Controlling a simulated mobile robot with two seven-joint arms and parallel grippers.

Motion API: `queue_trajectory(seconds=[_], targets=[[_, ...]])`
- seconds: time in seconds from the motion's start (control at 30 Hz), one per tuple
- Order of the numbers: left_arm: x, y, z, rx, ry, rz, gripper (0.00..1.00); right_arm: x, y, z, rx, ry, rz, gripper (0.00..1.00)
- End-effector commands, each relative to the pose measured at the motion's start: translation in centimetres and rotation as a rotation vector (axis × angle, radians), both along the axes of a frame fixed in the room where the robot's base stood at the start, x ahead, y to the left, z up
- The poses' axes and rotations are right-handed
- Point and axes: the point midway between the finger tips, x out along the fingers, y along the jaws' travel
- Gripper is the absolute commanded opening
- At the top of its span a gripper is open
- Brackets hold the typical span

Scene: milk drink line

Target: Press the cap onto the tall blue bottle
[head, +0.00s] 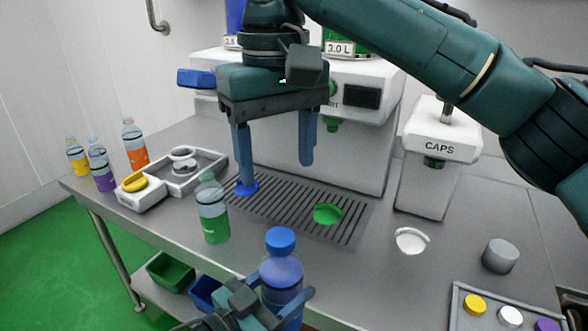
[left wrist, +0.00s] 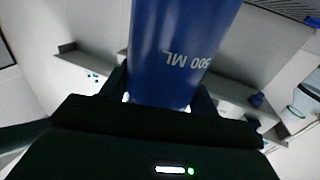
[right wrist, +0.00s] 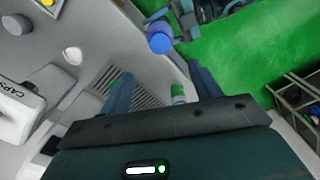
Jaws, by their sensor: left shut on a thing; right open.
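The tall blue bottle (head: 283,273) stands upright at the front of the table, with a blue cap (head: 280,240) on top of its neck. I cannot tell how firmly the cap is seated. My left gripper (head: 272,298) is shut around the bottle's body; its lower part is out of frame. The left wrist view shows the bottle (left wrist: 180,45) close up with its "500 ML" mark. My right gripper (head: 276,173) is open and empty, above the slotted grate, behind and apart from the cap. The right wrist view shows the cap (right wrist: 159,40) beyond the fingers.
A bottle with green drink (head: 214,225) stands left of the blue bottle. A blue disc (head: 247,188) and a green disc (head: 327,213) lie on the grate (head: 285,208). A CAPS dispenser (head: 437,170), grey cylinder (head: 500,256) and cap tray (head: 455,310) are at right.

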Motion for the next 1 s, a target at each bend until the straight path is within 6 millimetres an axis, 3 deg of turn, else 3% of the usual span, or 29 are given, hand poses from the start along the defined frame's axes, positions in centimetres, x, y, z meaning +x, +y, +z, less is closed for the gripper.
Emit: queue_trajectory(seconds=[0.27, 0.47, 0.63, 0.8, 1.0], targets=[[0.0, 0.0, 0.2, -0.002, -0.004, -0.001, 0.07, 0.2, -0.1, -0.3, 0.012, 0.011, 0.01, 0.63], [0.0, 0.0, 0.2, -0.002, -0.004, -0.001, 0.07, 1.7, -1.7, -3.0, 0.17, 0.11, 0.137, 0.63], [0.0, 0.0, 0.2, -0.002, -0.004, -0.001, 0.07, 3.9, -4.8, -7.5, 0.434, 0.176, 0.305, 0.63], [0.0, 0.0, 0.2, -0.002, -0.004, -0.001, 0.07, 5.4, -8.6, -12.5, 0.67, 0.134, 0.426, 0.63], [0.0, 0.0, 0.2, -0.002, -0.004, -0.001, 0.07, 5.4, -11.6, -19.5, 0.817, 0.013, 0.494, 0.63]])
